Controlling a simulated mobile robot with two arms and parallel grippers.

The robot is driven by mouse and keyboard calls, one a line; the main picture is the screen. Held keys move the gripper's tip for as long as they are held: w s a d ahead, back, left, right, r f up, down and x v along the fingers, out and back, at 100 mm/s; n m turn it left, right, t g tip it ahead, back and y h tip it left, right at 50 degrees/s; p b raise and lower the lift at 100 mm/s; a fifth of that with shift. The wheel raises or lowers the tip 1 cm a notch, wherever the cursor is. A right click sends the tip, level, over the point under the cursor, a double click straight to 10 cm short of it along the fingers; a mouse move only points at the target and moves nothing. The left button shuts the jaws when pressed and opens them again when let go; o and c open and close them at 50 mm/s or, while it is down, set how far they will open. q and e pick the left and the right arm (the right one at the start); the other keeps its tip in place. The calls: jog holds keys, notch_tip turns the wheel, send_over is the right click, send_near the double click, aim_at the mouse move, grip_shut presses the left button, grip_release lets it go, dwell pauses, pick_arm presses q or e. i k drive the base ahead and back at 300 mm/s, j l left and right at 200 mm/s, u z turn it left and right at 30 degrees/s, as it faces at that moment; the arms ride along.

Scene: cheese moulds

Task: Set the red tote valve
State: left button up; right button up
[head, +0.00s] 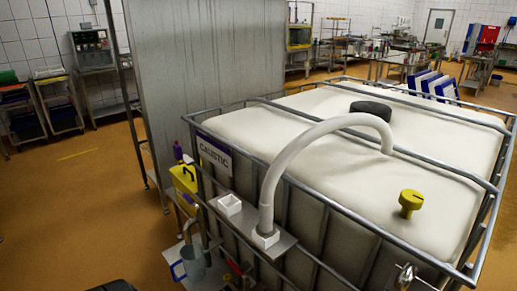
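A large white caged tote (330,120) with a "CAUSTIC" label (214,155) fills the right half of the head view. Small red parts (229,278) show low at the tote's near left corner, at the bottom edge of the picture. They may belong to the red valve, but they are too small and partly hidden to tell its setting. A metal fitting (405,274) is at the tote's front right, cut by the bottom edge.
A thick pale hose (300,145) arches from a small side shelf (275,244) to the tote top. A jug with a blue handle (193,264) stands below a curved metal spout (200,222). A yellow container (185,180) is beside the tote. Orange floor (85,215) is open at left.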

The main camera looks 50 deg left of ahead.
aim_at(248, 282)
jog(key=u, duration=1.65)
